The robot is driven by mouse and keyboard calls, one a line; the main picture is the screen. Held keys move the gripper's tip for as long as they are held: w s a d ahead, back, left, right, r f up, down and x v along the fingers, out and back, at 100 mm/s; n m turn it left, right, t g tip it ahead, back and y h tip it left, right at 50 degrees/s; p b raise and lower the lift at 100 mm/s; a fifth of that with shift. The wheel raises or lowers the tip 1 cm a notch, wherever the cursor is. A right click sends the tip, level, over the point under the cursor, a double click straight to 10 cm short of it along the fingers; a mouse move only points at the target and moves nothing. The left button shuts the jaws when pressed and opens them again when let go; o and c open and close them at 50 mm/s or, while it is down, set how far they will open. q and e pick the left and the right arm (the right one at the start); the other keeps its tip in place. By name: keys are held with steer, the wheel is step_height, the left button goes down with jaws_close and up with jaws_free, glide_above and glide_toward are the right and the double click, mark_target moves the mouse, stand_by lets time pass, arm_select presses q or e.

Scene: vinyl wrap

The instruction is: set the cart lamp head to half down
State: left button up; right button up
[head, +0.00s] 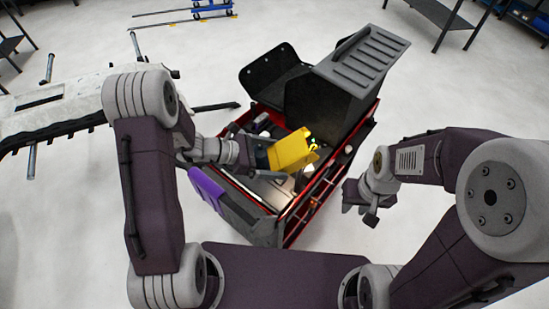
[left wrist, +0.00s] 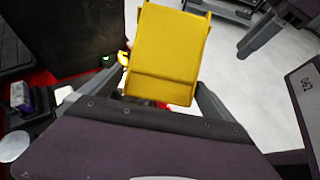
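The yellow lamp head (head: 292,151) sits over the middle of the red and black cart (head: 290,212). It fills the upper middle of the left wrist view (left wrist: 170,50). My left gripper (head: 262,154) is at the lamp head's left side. In the left wrist view its two fingers (left wrist: 160,82) lie against or very close to the head's two sides, and it looks shut on the head. The lamp's stem and joint are mostly hidden. My right gripper (head: 361,208) is empty, right of the cart, with its fingers apart.
A black ribbed box or lid (head: 362,62) rises at the cart's back. A purple piece (head: 207,188) lies along the cart's left edge. Small items, one a white disc (left wrist: 14,146), lie in the cart. A pale panel on a stand (head: 60,100) is at left. Floor right of the cart is clear.

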arm_select(q)
steer(key=v, duration=0.9)
steer(key=shift+b, duration=0.35)
steer(key=shift+a, duration=0.1)
